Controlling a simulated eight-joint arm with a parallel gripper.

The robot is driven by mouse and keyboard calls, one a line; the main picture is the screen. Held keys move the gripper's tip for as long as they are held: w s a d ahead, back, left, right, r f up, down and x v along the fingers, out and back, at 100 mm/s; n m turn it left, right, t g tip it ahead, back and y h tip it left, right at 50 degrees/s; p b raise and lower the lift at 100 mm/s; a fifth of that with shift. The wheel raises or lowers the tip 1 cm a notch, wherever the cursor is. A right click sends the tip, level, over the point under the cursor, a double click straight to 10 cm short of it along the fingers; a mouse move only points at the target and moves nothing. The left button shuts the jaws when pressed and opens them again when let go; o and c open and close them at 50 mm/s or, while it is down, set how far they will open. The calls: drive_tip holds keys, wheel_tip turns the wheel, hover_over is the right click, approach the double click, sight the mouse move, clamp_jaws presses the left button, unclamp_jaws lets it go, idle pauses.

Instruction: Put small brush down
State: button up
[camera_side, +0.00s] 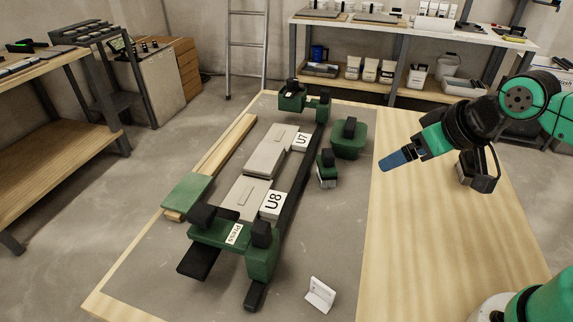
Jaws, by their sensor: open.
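The small brush (327,168) has a green and black body with pale bristles at its lower end. It stands on the grey mat just right of the black rail of the tile fixture. My gripper (395,161) ends in blue fingers and hangs over the right side of the table, to the right of the brush and apart from it. The fingers overlap in this view, so the gap between them is hard to see. Nothing shows held in them.
Tiles marked U7 (266,150) and U8 (243,196) lie in the fixture, with a green Press block (222,236) in front. A green block (349,139) with a black handle stands behind the brush. A black object (480,168) is below my arm. A white card (320,294) stands in front.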

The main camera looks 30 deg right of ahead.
drive_tip(key=m+g+y, duration=0.3)
drive_tip(key=m+g, duration=0.1)
drive_tip(key=m, duration=1.2)
approach(323, 166)
drive_tip(key=f+m, duration=0.1)
drive_tip(key=m, duration=0.1)
drive_tip(key=w+f+m+g, duration=0.1)
drive_tip(key=f+m, duration=0.1)
drive_tip(key=w+f+m+y, duration=0.1)
drive_tip(key=m, duration=0.1)
drive_tip(key=shift+w+d+f, duration=0.1)
drive_tip(key=shift+w+f, duration=0.15)
drive_tip(key=shift+f, duration=0.05)
drive_tip(key=shift+w+f+m, duration=0.15)
drive_tip(key=shift+f+m, duration=0.15)
drive_tip(key=shift+f, duration=0.3)
drive_tip(key=shift+x, duration=2.4)
